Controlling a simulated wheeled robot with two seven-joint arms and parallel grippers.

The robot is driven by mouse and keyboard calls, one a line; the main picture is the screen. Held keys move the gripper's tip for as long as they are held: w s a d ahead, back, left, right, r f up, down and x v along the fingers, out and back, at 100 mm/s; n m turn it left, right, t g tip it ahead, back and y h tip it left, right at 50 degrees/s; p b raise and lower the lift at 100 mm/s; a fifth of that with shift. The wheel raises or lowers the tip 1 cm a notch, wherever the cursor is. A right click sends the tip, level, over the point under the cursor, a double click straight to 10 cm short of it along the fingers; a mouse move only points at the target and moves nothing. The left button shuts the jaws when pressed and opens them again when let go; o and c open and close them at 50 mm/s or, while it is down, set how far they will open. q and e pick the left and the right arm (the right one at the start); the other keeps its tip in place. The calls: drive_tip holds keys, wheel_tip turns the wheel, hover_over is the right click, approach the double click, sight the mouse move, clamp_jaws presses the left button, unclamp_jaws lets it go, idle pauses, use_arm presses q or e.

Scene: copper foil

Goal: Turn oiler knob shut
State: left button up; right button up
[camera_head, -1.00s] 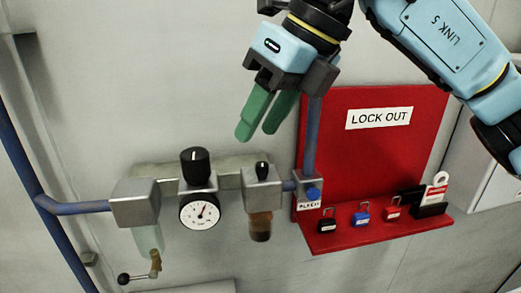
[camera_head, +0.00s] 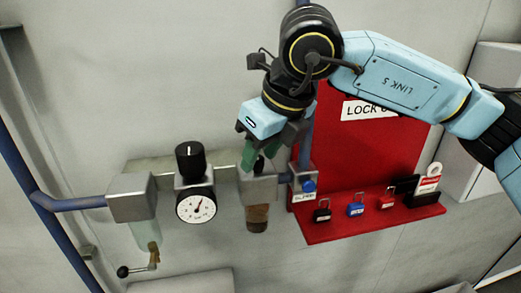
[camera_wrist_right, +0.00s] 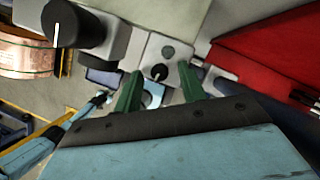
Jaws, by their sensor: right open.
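The oiler is a grey block (camera_head: 258,188) with a brown-filled bowl (camera_head: 257,217) below it and a small black knob (camera_head: 259,166) on top. In the right wrist view the oiler knob (camera_wrist_right: 159,72) shows ahead, between the two green fingers and a little beyond their tips. My right gripper (camera_head: 260,162) is open, with its green fingers pointing down at the knob from above; it also shows in the right wrist view (camera_wrist_right: 158,85). In the head view the fingers partly cover the knob, and I cannot tell whether they touch it. My left gripper is not in view.
Left of the oiler stand the regulator's larger black knob (camera_head: 190,160) and a round gauge (camera_head: 196,207). A red lockout board (camera_head: 385,140) with several padlocks on its shelf is close on the right. A blue pipe (camera_head: 75,203) runs in from the left.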

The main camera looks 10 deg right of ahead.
drive_tip(key=shift+w+a+f, duration=0.1)
drive_tip(key=shift+f, duration=0.3)
drive_tip(key=shift+c, duration=0.3)
clamp_jaws()
drive_tip(key=shift+f+n+y+b, duration=0.15)
drive_tip(key=shift+n+y+b, duration=0.15)
drive_tip(key=shift+n+b, duration=0.45)
drive_tip(key=shift+n+g+b, duration=0.3)
drive_tip(key=shift+n+b, duration=0.2)
drive_tip(key=shift+n, duration=0.35)
drive_tip(key=shift+r, duration=0.2)
drive_tip(key=shift+o, duration=0.3)
unclamp_jaws()
